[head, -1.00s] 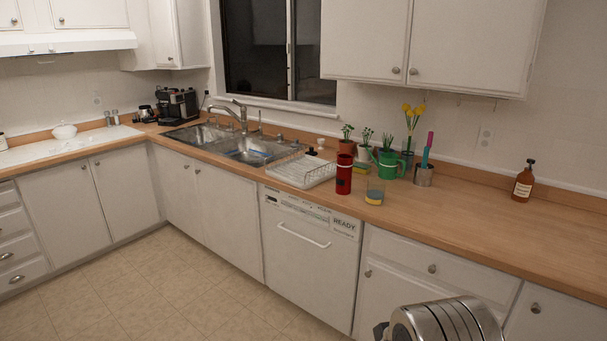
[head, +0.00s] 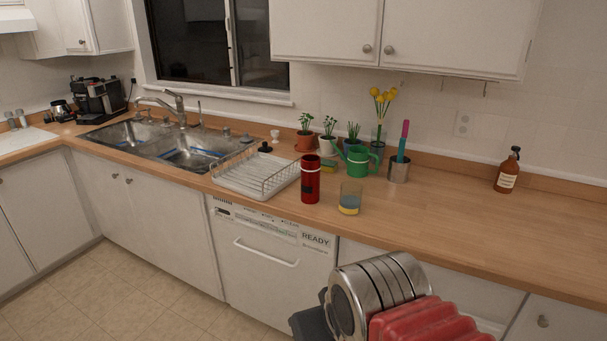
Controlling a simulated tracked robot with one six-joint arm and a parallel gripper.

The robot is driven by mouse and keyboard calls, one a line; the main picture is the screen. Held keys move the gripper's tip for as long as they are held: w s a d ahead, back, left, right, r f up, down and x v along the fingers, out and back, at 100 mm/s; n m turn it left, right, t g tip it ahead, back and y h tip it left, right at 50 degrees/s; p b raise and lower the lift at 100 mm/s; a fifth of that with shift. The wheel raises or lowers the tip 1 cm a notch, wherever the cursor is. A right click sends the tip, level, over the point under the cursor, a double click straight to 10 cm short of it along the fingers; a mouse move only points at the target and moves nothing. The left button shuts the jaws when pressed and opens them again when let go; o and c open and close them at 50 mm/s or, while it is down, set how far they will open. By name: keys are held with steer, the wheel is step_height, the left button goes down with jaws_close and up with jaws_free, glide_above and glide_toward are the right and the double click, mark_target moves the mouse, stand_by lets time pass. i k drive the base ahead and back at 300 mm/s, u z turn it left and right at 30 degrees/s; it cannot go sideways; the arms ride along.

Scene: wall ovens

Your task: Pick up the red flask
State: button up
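The red flask (head: 311,182), a tall dark-red cylinder with a pale band near its top, stands upright on the wooden counter (head: 450,215), close to its front edge. It is fully visible above the dishwasher. A clear glass (head: 350,199) with a yellow and blue sponge-like content stands just to its right, apart from it. Metal and red parts of my arm show at the bottom right, below the counter. My gripper's fingers are not in view, and nothing touches the flask.
A dish rack (head: 255,175) stands left of the flask, beside the double sink (head: 165,140). Behind are potted plants (head: 306,133), a green watering can (head: 358,160) and a metal cup (head: 399,170). A brown bottle (head: 508,170) stands far right. The counter between is clear.

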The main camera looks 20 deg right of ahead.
mark_target(310, 164)
steer(key=i, duration=1.5)
steer(key=u, duration=0.55)
